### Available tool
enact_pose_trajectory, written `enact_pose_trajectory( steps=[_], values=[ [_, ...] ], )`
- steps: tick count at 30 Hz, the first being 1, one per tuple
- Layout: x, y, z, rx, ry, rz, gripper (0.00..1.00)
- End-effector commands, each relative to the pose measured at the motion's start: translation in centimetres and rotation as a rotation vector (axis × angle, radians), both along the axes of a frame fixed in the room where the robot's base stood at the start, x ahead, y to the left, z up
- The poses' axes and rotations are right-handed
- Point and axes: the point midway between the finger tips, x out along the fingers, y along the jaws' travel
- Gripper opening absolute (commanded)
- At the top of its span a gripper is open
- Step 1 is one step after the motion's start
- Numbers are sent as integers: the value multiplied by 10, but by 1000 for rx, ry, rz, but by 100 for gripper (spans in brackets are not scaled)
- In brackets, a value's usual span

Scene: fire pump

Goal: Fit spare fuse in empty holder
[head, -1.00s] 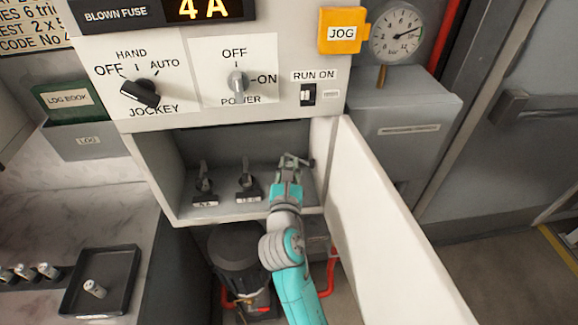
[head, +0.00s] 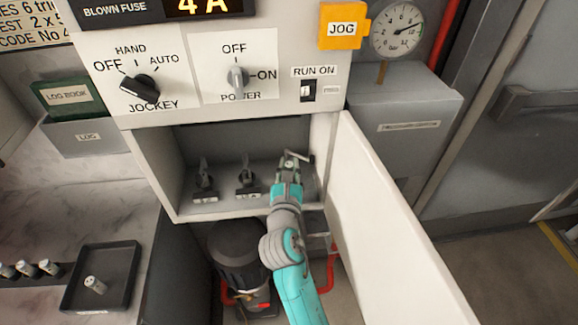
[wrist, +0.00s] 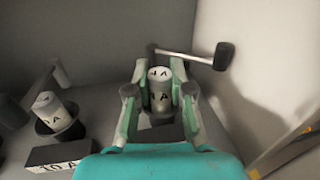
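My gripper (head: 291,166) reaches into the open cabinet, at the rightmost holder position. In the wrist view my gripper (wrist: 160,85) has its fingers shut on a white fuse (wrist: 159,76), one on each side. The fuse stands upright over a dark round base; whether it is fully seated is hidden. A lever with a black knob (wrist: 223,56) lies swung to the right behind it. Two other holders (head: 204,185) (head: 248,182) stand to the left. The neighbouring one holds a white fuse (wrist: 50,110) behind a 10 A label block (wrist: 58,158).
A black tray (head: 128,282) on the left counter holds one fuse (head: 95,285). Several fuses (head: 28,268) stand left of it. The open white cabinet door (head: 390,225) is close on my arm's right. The panel above carries switches and a 4 A display (head: 208,6).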

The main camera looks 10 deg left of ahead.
Motion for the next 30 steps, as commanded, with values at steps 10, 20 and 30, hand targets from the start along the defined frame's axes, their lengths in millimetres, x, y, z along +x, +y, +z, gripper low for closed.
enact_pose_trajectory(
  steps=[10, 20, 30],
  values=[
    [0, 0, 0, 0, 0, -1, 50],
    [-21, -2, -1, 0, 1, 1, 50],
    [-87, -7, -1, -1, 1, 2, 50]
  ],
)
